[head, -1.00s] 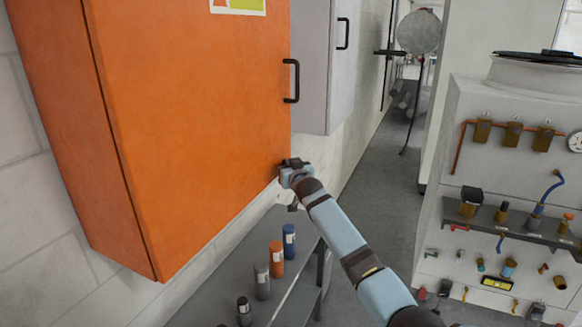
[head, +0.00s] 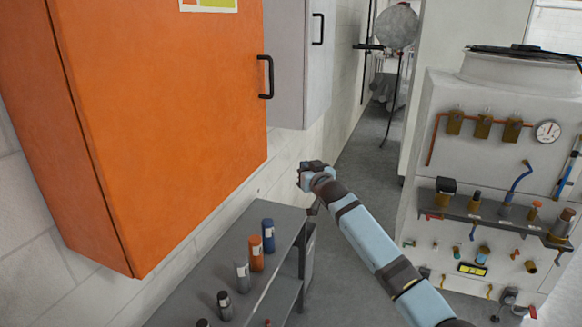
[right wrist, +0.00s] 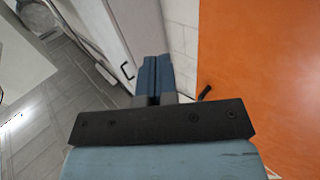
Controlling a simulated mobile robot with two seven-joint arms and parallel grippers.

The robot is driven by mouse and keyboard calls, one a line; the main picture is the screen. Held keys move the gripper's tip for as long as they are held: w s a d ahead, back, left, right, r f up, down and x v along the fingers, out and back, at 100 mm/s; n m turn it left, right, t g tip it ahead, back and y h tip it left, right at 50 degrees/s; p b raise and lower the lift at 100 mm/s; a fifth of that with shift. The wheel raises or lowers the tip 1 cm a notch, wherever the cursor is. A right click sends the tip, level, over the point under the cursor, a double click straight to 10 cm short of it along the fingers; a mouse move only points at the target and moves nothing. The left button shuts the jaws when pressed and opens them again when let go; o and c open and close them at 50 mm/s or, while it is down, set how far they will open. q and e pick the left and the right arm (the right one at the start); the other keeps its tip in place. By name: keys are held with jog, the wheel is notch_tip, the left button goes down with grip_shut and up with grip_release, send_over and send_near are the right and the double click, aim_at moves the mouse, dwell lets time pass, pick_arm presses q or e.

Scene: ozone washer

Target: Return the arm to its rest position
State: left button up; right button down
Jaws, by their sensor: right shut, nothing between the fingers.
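My right arm (head: 372,244) reaches in from the bottom right of the head view. Its gripper (head: 308,172) is at the arm's far end, right of the orange cabinet's lower right corner and apart from it in the picture. In the right wrist view the gripper's fingers (right wrist: 154,78) are together with nothing between them. The orange cabinet (head: 160,120) hangs on the wall with its door shut and a black handle (head: 266,77) at the door's right edge. My left gripper is not in view.
A grey shelf (head: 290,225) below the cabinet holds several bottles, including an orange one (head: 256,252) and a blue one (head: 268,235). A grey wall cabinet (head: 292,60) hangs beyond. A white machine (head: 440,110) with gauges and valves stands at right. Grey floor (head: 365,165) lies clear between.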

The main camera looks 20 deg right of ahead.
jog(key=s+a+f+n+g+y+p, duration=0.15)
jog(key=s+a+f, duration=0.25)
jog(key=s+f, duration=0.75)
jog(key=s+a+f+g+p, duration=0.2)
jog(key=s+a+f+g, duration=0.1)
jog(key=s+f, duration=0.85)
jog(key=s+a+f+g+p, duration=0.1)
jog(key=s+f, duration=0.1)
jog(key=s, duration=1.2)
jog(key=s+a+f+g+p, duration=0.1)
jog(key=s+a+p, duration=0.1)
jog(key=s, duration=1.3)
jog(key=shift+s+a+f, duration=0.25)
jog(key=shift+a+f, duration=0.05)
jog(key=shift+f, duration=0.1)
jog(key=shift+n+g, duration=0.25)
